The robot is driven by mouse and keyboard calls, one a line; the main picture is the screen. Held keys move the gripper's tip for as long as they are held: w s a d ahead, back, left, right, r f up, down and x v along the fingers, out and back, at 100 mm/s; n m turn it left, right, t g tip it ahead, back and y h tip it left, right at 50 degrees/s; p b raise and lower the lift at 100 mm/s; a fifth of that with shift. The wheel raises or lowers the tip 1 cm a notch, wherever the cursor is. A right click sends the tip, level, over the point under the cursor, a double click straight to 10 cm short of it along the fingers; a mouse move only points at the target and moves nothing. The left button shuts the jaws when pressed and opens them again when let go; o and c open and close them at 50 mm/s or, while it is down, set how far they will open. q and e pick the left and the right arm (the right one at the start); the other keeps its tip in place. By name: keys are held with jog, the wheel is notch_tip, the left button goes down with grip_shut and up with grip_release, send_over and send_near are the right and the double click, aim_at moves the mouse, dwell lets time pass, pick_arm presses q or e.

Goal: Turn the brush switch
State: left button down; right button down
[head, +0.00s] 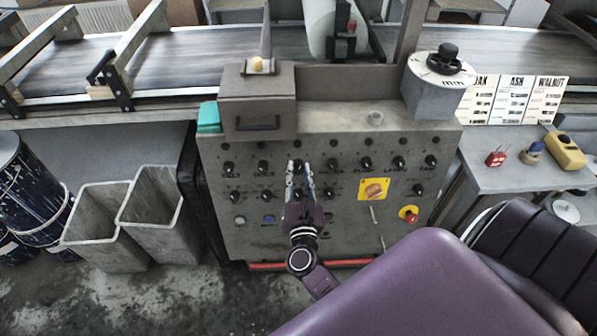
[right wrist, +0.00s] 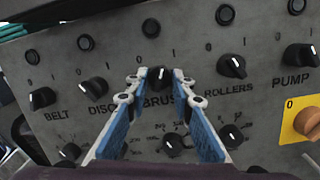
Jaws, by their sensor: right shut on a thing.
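The brush switch (right wrist: 160,79) is a black rotary knob with a white mark, on a grey control panel (head: 260,222). The word BRUSH is partly covered by my fingers. My right gripper (head: 299,167) reaches up to the panel, and its blue-padded fingers stand on both sides of the knob, shut on it. In the right wrist view the knob sits between the fingertips (right wrist: 160,74), with a 0 to its upper left and a 1 to its upper right. The white mark looks close to upright. My left gripper is not in view.
Similar knobs flank it closely: the disc knob (right wrist: 94,88) on the left and the rollers knob (right wrist: 232,66) on the right. A yellow-plated switch (head: 374,190) and a red emergency button (head: 409,214) are lower right. Grey bins (head: 100,225) stand left of the panel.

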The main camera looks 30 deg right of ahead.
jog(key=n, duration=0.2)
jog(key=shift+n, duration=0.3)
jog(key=n+y+p, duration=0.1)
jog(key=n, duration=0.2)
jog(key=shift+d+r+t+p, duration=0.1)
jog(key=shift+t+p, duration=0.2)
jog(key=shift+p, duration=0.05)
jog(key=n+y+p, duration=0.1)
jog(key=n+p, duration=0.1)
jog(key=n, duration=0.1)
jog(key=shift+r+n, duration=0.1)
jog(key=shift+n, duration=0.3)
jog(key=shift+s+n+y+p, duration=0.1)
jog(key=shift+n+y+p, duration=0.2)
jog(key=shift+n+p, duration=0.9)
jog(key=shift+n, duration=0.5)
jog(key=c, duration=1.7)
grip_release()
